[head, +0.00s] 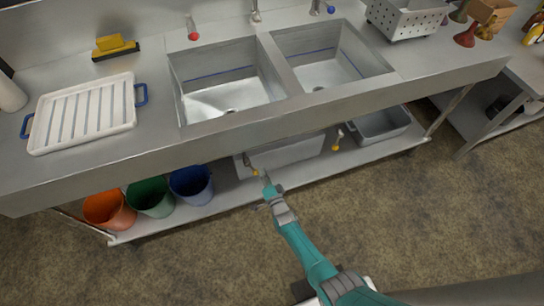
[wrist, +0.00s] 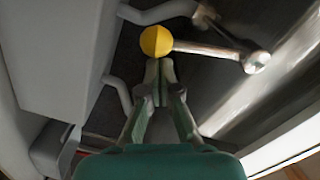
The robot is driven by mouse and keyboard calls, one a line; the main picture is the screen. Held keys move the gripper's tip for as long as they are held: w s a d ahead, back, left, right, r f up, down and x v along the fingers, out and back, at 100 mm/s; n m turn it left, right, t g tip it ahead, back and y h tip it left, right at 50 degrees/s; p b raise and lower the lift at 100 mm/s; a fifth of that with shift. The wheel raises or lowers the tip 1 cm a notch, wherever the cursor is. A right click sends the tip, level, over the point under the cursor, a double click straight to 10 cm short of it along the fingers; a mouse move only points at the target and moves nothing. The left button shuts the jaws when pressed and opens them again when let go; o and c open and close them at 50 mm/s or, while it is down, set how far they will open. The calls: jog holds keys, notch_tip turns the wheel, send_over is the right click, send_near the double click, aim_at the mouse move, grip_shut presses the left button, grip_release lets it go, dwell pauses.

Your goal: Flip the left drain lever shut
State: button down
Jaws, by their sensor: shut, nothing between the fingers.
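The left drain lever shows under the counter in the head view, with its yellow knob (head: 256,172) right by my gripper (head: 264,178). In the wrist view the lever's yellow ball knob (wrist: 156,41) sits at the end of a metal rod (wrist: 215,51), which runs right to a silver joint (wrist: 257,62). My gripper (wrist: 160,66) is shut and empty, its fingertips just below the knob. I cannot tell whether they touch it. The lever's upper mounting is partly hidden by the counter in the head view.
Above are the left sink basin (head: 225,85) and right basin (head: 325,62). A second yellow-ended lever (head: 339,134) hangs to the right. Orange, green and blue buckets (head: 192,186) stand left.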

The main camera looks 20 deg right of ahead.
jog(key=shift+a+f+m, duration=0.3)
jog(key=shift+a+m, duration=0.4)
jog(key=shift+m, duration=0.15)
jog(key=shift+a+f+m, duration=0.3)
jog(key=shift+a+m, duration=0.4)
jog(key=shift+m, duration=0.15)
jog(key=shift+a, duration=0.1)
